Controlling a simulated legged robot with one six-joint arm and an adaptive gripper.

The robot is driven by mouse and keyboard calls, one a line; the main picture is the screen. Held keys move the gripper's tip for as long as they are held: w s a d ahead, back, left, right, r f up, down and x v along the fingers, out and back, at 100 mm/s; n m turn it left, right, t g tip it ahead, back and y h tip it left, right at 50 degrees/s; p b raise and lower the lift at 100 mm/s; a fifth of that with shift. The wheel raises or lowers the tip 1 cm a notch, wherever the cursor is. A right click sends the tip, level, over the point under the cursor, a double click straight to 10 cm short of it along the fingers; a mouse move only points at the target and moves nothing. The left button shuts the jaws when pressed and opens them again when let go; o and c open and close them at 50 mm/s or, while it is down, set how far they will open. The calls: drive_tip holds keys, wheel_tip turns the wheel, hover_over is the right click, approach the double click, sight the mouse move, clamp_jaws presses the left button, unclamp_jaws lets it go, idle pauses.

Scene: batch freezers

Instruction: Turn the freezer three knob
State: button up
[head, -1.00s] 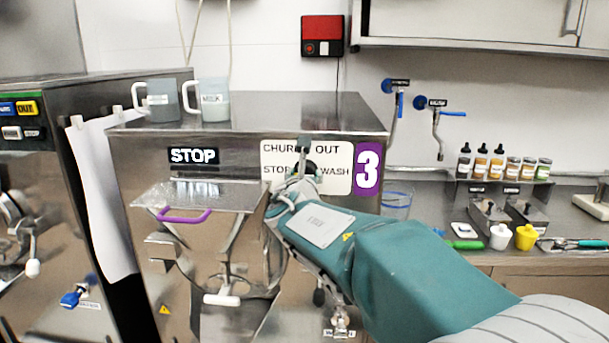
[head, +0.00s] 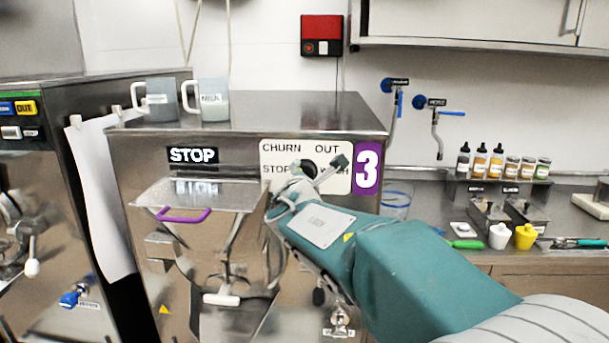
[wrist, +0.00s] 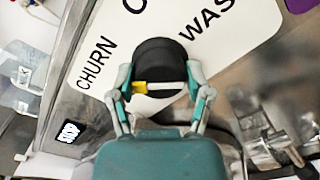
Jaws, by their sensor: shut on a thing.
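The freezer three knob (wrist: 160,62) is round and black, on the white label plate (wrist: 100,50) with CHURN, OUT, STOP and WASH around it. In the wrist view a yellow and white strip shows at the knob's near edge. My gripper (wrist: 160,88) is shut on the knob, one finger at each side. In the head view my gripper (head: 321,172) is tilted in front of the plate, covering part of the STOP and WASH words and most of the knob (head: 309,167). The purple 3 sign (head: 367,168) is just right of the plate.
Two grey mugs (head: 212,100) stand on the freezer top (head: 290,108). A purple-handled chute lid (head: 185,214) and a white-handled lever (head: 221,299) lie left of my arm. Another freezer (head: 25,180) is at far left. A counter (head: 420,212) with bottles is at right.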

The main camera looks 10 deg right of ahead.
drive_tip(key=shift+m, duration=1.2)
drive_tip(key=shift+f, duration=0.1)
drive_tip(key=o, duration=1.2)
drive_tip(key=shift+c, duration=0.2)
drive_tip(key=v, duration=1.2)
